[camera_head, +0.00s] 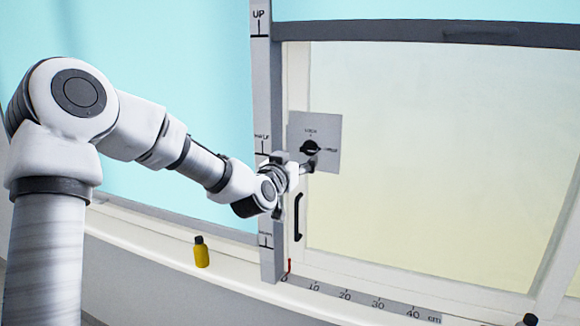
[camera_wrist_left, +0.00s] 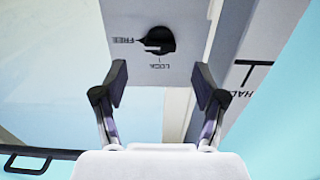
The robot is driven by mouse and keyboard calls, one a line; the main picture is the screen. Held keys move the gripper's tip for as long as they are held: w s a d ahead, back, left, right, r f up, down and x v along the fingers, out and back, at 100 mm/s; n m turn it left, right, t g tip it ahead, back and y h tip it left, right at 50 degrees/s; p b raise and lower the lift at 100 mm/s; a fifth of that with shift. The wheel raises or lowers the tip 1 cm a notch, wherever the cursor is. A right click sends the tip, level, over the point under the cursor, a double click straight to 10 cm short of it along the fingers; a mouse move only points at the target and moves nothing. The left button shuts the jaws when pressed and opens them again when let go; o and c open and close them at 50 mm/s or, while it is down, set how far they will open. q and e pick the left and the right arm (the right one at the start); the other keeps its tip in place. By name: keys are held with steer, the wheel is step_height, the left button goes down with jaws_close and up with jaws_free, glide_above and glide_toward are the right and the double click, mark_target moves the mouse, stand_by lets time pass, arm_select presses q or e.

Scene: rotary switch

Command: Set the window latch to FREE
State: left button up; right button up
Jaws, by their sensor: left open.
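The window latch is a round black knob (camera_head: 311,147) on a grey square plate (camera_head: 328,130) on the window frame. LOCK is printed above it and FREE to its right. In the left wrist view the picture is turned over: the knob (camera_wrist_left: 160,40) has FREE to its left and LOCK below. My left gripper (camera_head: 306,167) is just below the knob in the head view. In the wrist view its fingers (camera_wrist_left: 162,82) are open, empty and apart from the knob. My right gripper is not in view.
A black handle (camera_head: 298,216) is on the frame below the plate. A vertical scale strip (camera_head: 262,90) stands left of it. A ruler (camera_head: 360,298) marked in cm runs along the sill. A yellow bottle (camera_head: 201,252) stands on the sill to the left.

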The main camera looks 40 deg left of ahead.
arm_select(q)
steer(key=v, duration=0.5)
steer(key=shift+s+d, duration=0.15)
steer(key=shift+s, duration=0.2)
steer(key=d+f+m+g+h, duration=0.1)
steer(key=d+f+m+g, duration=0.25)
steer(key=f, duration=1.45)
steer(key=s+d+f+m+g+h, duration=0.1)
steer(key=s+d+f+g, duration=0.15)
steer(key=f, duration=0.45)
steer(key=s+d+f+g, duration=0.1)
steer(key=s+d+f, duration=0.15)
steer(key=f, duration=0.45)
steer(key=s+d+f+m+g+h, duration=0.1)
steer(key=s+f+g, duration=0.15)
steer(key=f, duration=0.45)
steer(key=s+d+f+n+g, duration=0.1)
steer(key=s+f, duration=0.3)
steer(key=s, duration=0.5)
steer(key=s+d+f+n+g, duration=0.1)
steer(key=s+d+f+g, duration=0.3)
steer(key=s, duration=0.5)
steer(key=s+d+f+n+g+h, duration=0.1)
steer(key=s+d+f+g, duration=0.1)
steer(key=s+f, duration=0.4)
steer(key=s+g, duration=0.1)
steer(key=s, duration=0.2)
steer(key=shift+d, duration=0.25)
